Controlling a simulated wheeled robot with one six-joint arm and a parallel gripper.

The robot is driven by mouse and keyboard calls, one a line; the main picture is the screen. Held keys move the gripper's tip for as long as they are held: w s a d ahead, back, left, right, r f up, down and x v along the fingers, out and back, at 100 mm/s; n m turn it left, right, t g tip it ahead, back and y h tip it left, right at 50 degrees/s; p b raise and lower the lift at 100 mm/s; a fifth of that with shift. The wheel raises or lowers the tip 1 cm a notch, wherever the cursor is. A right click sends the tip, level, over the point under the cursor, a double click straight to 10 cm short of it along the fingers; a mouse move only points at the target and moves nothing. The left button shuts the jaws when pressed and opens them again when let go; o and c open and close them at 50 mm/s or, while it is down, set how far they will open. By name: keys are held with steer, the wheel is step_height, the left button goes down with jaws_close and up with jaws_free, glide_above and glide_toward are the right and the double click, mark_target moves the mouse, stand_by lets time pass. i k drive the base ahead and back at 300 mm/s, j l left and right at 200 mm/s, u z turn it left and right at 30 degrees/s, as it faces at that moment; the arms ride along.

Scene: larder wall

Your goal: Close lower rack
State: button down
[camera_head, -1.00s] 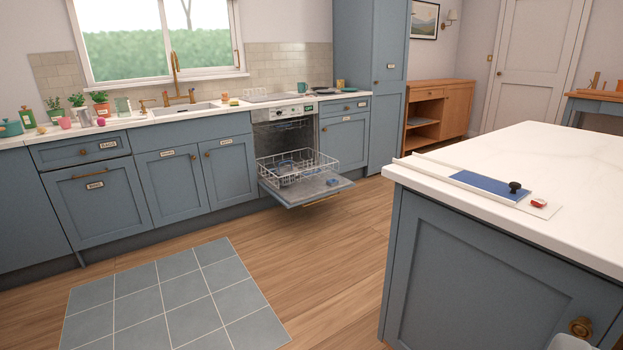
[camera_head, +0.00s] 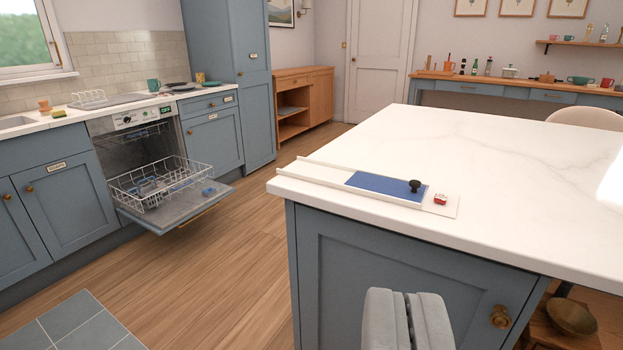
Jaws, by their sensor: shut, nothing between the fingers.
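The lower rack (camera_head: 128,188) is a white wire basket pulled out of the dishwasher at the left. It sits over the open, lowered dishwasher door (camera_head: 188,210). Some blue-grey dishes (camera_head: 152,190) show inside it. A small blue item (camera_head: 209,191) lies on the door beside the rack. My gripper (camera_head: 408,296) is at the bottom centre, its two pale grey fingers together and empty. It is in front of the island cabinet, well apart from the rack. The far inside of the dishwasher is dark.
The white-topped island (camera_head: 480,165) fills the right side, with a blue panel (camera_head: 385,188) and black knob on it. Wood floor (camera_head: 235,270) lies open between the island and the dishwasher. A grey tiled mat (camera_head: 70,325) is at bottom left.

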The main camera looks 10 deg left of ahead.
mark_target(191, 180)
steer(key=i+j, duration=1.35)
steer(key=j, duration=0.2)
steer(key=i+j+u, duration=0.1)
steer(key=i+j, duration=1.3)
steer(key=j, duration=0.15)
